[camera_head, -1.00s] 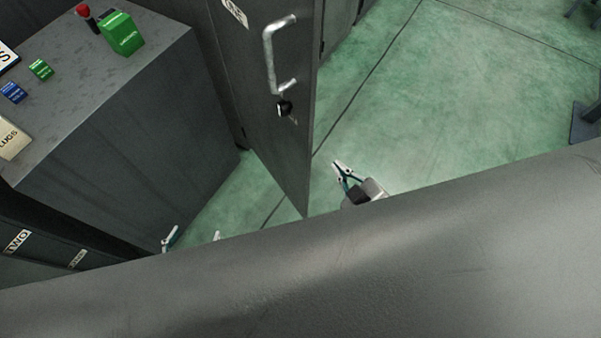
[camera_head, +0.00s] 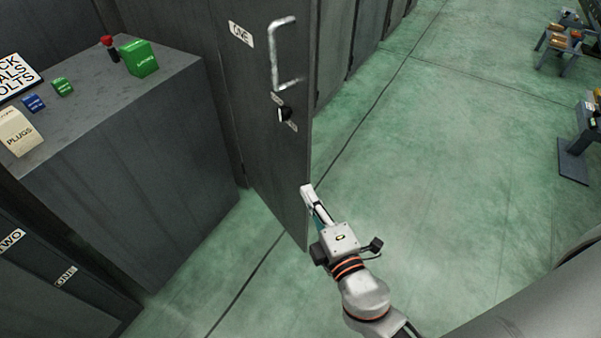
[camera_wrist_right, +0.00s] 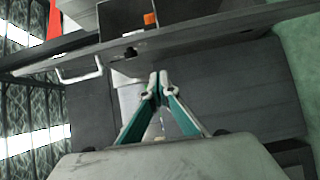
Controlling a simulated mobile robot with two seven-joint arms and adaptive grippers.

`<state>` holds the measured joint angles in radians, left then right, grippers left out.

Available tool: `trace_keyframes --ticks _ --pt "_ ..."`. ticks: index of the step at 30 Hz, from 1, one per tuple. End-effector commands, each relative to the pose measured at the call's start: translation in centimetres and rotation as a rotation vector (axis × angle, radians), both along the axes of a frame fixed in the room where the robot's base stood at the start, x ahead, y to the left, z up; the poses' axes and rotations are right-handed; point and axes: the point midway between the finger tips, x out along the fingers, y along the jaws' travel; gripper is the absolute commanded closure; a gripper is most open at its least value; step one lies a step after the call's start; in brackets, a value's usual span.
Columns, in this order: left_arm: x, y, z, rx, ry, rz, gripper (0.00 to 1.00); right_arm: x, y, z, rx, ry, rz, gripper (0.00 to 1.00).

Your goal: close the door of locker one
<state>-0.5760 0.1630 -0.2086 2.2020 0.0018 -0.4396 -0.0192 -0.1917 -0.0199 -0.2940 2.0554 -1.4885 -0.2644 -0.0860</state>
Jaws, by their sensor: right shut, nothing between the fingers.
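The door of locker one (camera_head: 265,150) is a dark grey panel standing ajar, with a "ONE" label (camera_head: 241,34), a silver bar handle (camera_head: 274,55) and a lock with a key (camera_head: 285,115). My right gripper (camera_head: 307,190) is shut and empty, with its fingertips at the door's free edge, low on the panel. I cannot tell whether they touch it. In the right wrist view, the closed fingers (camera_wrist_right: 160,82) point toward a long dark panel edge with a handle (camera_wrist_right: 80,72). My left gripper is out of view.
A dark grey bench (camera_head: 150,130) left of the door carries a green box (camera_head: 139,58), small boxes and a "PLUGS" box (camera_head: 18,132). More lockers (camera_head: 340,45) stand behind the door. Green floor (camera_head: 430,150) to the right is clear, with small stands (camera_head: 560,42) far right.

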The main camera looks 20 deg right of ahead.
Motion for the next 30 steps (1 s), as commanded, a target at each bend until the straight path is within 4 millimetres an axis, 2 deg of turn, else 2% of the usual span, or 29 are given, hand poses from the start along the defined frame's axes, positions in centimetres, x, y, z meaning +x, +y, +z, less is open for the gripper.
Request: trace_keyframes --ticks 5,11,21,24,30 --pt "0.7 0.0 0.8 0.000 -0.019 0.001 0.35 0.9 0.1 0.5 -0.020 -0.013 0.000 1.00" --pt "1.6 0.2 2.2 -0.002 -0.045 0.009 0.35 4.0 0.2 1.0 -0.019 -0.019 0.001 1.00" --pt "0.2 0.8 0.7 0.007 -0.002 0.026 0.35 10.5 0.4 0.6 -0.018 -0.013 0.001 1.00" --pt "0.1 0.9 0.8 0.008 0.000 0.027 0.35 10.7 -1.4 0.5 -0.021 -0.011 -0.001 1.00" --pt "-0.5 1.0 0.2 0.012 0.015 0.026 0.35 11.2 -3.2 0.3 -0.018 -0.009 0.000 1.00"
